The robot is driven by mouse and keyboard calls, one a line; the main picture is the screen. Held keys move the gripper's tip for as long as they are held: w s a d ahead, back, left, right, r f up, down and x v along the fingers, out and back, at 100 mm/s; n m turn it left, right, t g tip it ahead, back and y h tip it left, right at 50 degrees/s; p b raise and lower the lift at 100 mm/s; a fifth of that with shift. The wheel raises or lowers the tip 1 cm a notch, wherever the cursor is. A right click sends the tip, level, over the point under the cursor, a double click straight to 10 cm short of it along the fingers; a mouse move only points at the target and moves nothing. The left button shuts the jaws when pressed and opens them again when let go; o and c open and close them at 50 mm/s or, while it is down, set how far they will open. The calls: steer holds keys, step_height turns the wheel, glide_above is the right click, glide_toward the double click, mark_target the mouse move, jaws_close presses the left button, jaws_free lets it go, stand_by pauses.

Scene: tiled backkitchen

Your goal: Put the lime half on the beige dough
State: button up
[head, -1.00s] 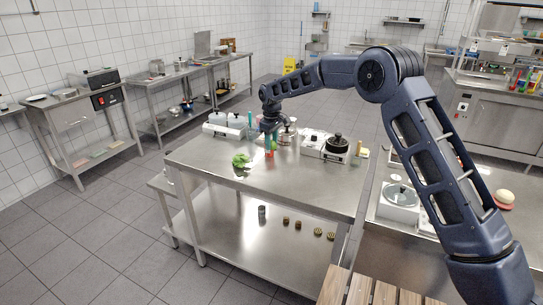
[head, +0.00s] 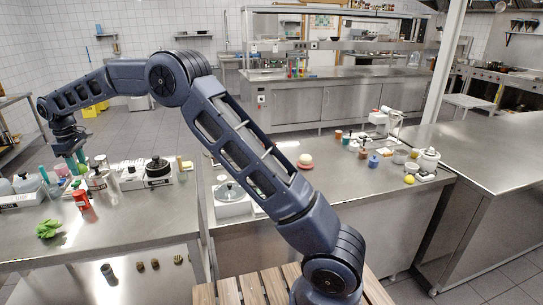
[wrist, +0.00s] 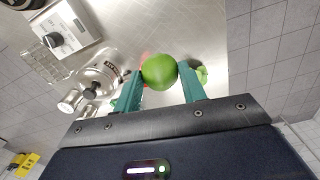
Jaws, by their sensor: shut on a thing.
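My gripper (wrist: 159,88) has teal fingers and is shut on the lime half (wrist: 159,70), whose rounded green side faces the wrist camera. In the head view my gripper (head: 77,160) is at the left, above the steel table, and the lime half is a small green spot by the fingertips. A small round beige thing with a pinkish-red band (head: 305,161) lies on the middle counter, well to the right of my gripper. It may be the beige dough, but I cannot tell for sure.
Jars and a lemon (head: 409,179) are farther right. Counter around the beige thing is mostly clear.

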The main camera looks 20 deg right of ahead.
steer(key=w+d+r+m, duration=0.1)
steer(key=w+d+m, duration=0.1)
steer(key=w+d, duration=0.7)
steer(key=w+d+r+m, duration=0.15)
steer(key=w+d, duration=0.45)
steer(key=d, duration=0.6)
steer(key=w+d+r+m, duration=0.15)
steer(key=w+d, duration=0.25)
steer(key=d, duration=0.8)
steer(key=w+d+m, duration=0.3)
steer(key=w+d, duration=0.1)
steer(key=d, duration=0.8)
steer(key=r+m, duration=0.1)
steer(key=m, duration=0.7)
glide_above(306, 156)
step_height(306, 156, down, 19)
steer(key=shift+f, duration=0.1)
steer(key=shift+f, duration=0.15)
steer(key=o, duration=1)
steer(key=shift+c, duration=0.2)
